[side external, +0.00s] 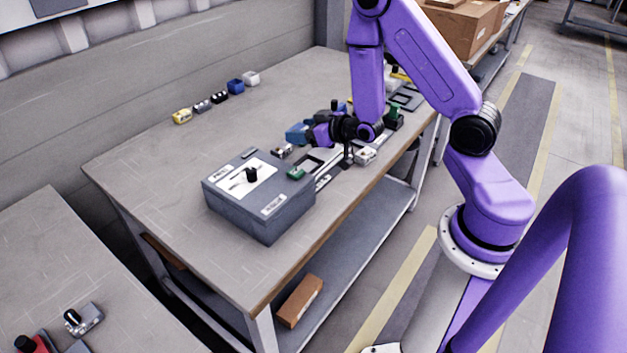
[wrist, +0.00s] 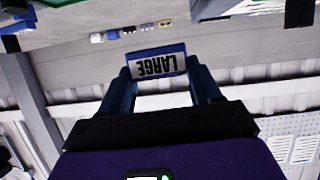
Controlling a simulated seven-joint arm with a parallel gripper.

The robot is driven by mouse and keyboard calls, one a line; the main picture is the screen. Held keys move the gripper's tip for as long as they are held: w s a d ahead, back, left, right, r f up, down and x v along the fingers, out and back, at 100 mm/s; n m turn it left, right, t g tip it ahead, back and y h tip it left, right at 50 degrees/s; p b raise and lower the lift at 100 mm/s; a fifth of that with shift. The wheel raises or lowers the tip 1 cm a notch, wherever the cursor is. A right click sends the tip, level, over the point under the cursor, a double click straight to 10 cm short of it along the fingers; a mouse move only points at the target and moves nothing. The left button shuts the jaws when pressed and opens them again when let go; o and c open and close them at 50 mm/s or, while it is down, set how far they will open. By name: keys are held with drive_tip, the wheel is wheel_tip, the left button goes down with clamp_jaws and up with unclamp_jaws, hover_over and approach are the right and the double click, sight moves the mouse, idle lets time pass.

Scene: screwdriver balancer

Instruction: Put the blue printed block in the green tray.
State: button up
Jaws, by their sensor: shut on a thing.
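My gripper (wrist: 165,75) is shut on a blue block with a white label printed LARGE (wrist: 158,63) in the wrist view. The block sits between the two fingertips, and its lettering appears upside down. In the side view my gripper (side external: 311,134) is over the far bench, beyond the grey box, with the blue block (side external: 296,132) at its tip. I cannot make out a whole green tray. A small green piece (side external: 296,173) lies by the grey box, and another green item (side external: 396,114) stands behind my wrist, partly hidden.
A grey box (side external: 262,215) with white labels and a black knob stands at the bench's near end. A row of small blocks, including yellow (side external: 181,116), blue (side external: 235,86) and white (side external: 251,78), lies along the wall side. The bench between (side external: 190,148) is bare.

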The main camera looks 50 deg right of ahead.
drive_tip(key=s+a+r, duration=0.1)
drive_tip(key=a+r, duration=0.2)
drive_tip(key=a, duration=0.5)
hover_over(312, 169)
drive_tip(key=shift+s+f, duration=0.1)
drive_tip(key=shift+f, duration=1.95)
drive_tip(key=shift+f, duration=4.8)
drive_tip(key=o, duration=1.2)
